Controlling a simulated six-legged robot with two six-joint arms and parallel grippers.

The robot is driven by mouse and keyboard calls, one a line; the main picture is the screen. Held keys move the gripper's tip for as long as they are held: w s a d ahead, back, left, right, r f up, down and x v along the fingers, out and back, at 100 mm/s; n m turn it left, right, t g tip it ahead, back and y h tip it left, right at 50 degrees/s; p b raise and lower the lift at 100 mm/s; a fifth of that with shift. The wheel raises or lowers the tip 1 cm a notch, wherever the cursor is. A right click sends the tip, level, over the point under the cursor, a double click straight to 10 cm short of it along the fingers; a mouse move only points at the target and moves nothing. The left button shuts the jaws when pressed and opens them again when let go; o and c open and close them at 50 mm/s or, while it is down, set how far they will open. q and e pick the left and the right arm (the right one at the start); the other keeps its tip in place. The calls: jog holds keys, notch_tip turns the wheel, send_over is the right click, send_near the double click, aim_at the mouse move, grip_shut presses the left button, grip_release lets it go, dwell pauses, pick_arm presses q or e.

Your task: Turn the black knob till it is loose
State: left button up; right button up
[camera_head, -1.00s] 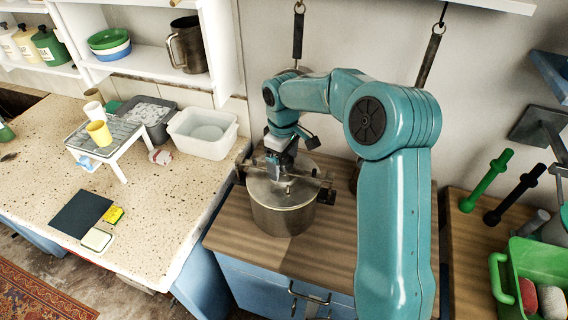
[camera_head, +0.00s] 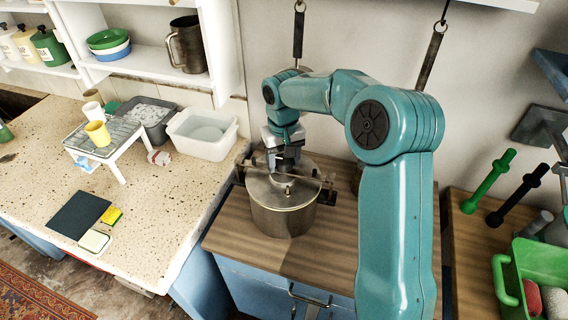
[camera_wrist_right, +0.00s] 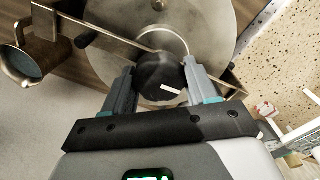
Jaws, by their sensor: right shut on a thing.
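A metal pot (camera_head: 283,219) with a flat round lid (camera_head: 262,189) stands on the wooden top, a bar clamped across it. The black knob (camera_wrist_right: 158,72), with a white mark on it, sits over the lid in the right wrist view. My right gripper (camera_wrist_right: 161,80) is shut on the knob, one finger on each side. In the head view, my right gripper (camera_head: 285,166) points down over the lid, and its fingers largely hide the knob. My left gripper is in neither view.
A speckled counter (camera_head: 155,215) lies left with a white basin (camera_head: 203,134) and a small white rack (camera_head: 120,165). A green caddy (camera_head: 515,285) and dumbbell-shaped tools stand at right. Two dark-handled tools hang on the wall behind my arm.

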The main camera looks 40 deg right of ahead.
jog(key=n+p, duration=0.1)
jog(key=n, duration=0.1)
jog(key=shift+r+n, duration=0.1)
jog(key=shift+n, duration=0.3)
jog(key=n+p, duration=0.1)
jog(key=n, duration=0.4)
jog(key=n+p, duration=0.1)
jog(key=n, duration=0.4)
jog(key=shift+n+p, duration=0.3)
jog(key=shift+p, duration=0.05)
jog(key=n, duration=0.2)
jog(key=shift+n, duration=0.3)
jog(key=o, duration=0.8)
